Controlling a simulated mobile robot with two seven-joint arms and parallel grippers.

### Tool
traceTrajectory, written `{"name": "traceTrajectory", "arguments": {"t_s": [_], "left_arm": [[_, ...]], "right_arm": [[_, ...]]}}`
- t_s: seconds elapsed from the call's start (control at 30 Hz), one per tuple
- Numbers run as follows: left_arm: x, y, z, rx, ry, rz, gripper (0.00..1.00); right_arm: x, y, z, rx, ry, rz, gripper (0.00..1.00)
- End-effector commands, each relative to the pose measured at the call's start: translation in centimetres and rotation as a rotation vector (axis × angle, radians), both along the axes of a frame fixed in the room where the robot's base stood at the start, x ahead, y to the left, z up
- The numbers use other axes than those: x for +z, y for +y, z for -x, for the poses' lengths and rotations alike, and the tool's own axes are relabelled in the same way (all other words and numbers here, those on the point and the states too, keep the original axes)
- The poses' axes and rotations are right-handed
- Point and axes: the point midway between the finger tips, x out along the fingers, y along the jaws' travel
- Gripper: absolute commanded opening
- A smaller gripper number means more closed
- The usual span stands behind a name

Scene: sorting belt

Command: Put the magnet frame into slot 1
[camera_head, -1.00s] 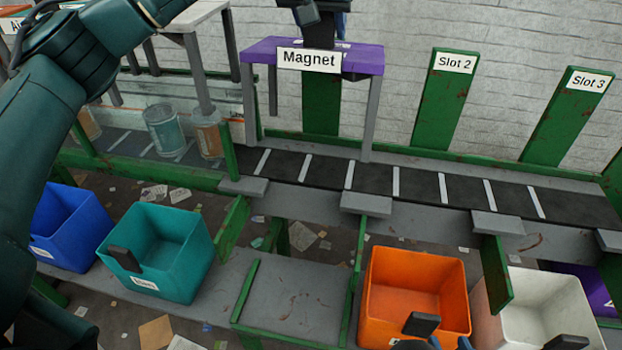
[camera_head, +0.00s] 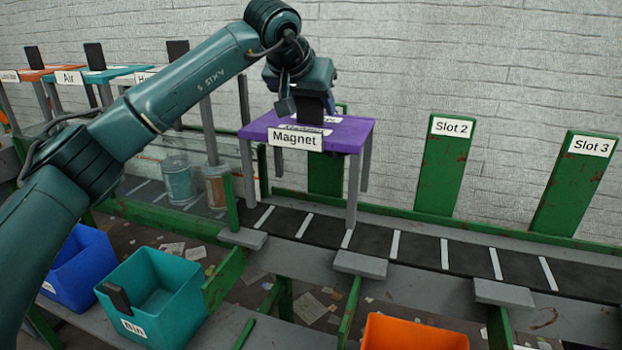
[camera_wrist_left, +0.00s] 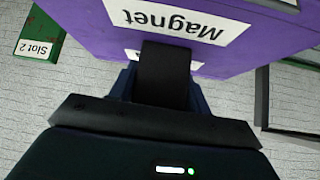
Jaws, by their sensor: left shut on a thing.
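The magnet frame (camera_head: 345,135) is a purple-topped stand with grey legs, a "Magnet" label and a black upright handle. My left gripper (camera_head: 312,100) is above it, shut on the handle. The wrist view shows the dark handle between the gripper's blue fingers (camera_wrist_left: 165,80), with the purple top (camera_wrist_left: 255,50) beyond. The frame is upright at the belt, before a green post (camera_head: 326,175) whose label is hidden. This post is left of the Slot 2 post (camera_head: 445,165). I cannot tell whether the legs touch down. My right gripper is out of view.
The dark belt (camera_head: 420,248) with white stripes runs left to right. The Slot 3 post (camera_head: 575,185) stands at right. Blue (camera_head: 80,265), teal (camera_head: 150,290) and orange (camera_head: 415,335) bins stand in front. Cans (camera_head: 178,182) stand behind clear panels at left; other labelled frames (camera_head: 105,75) are behind.

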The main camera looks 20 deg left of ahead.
Motion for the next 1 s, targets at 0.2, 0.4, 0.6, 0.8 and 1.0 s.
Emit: {"name": "traceTrajectory", "arguments": {"t_s": [0.2,0.4,0.6,0.8,1.0], "left_arm": [[-2.9,0.0,0.0,0.0,-0.005,0.002,0.0],[-4.6,0.0,0.0,0.001,-0.003,0.001,0.0],[-6.9,0.1,0.0,0.001,-0.006,0.002,0.0],[-6.8,0.0,0.0,0.001,-0.007,0.002,0.0],[-7.4,0.0,0.0,0.001,-0.001,0.0,0.5]], "right_arm": [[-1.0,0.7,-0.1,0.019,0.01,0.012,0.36],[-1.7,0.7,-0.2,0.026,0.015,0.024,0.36],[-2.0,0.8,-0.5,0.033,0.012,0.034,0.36],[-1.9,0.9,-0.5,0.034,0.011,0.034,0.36],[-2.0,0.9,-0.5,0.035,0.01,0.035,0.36]]}}
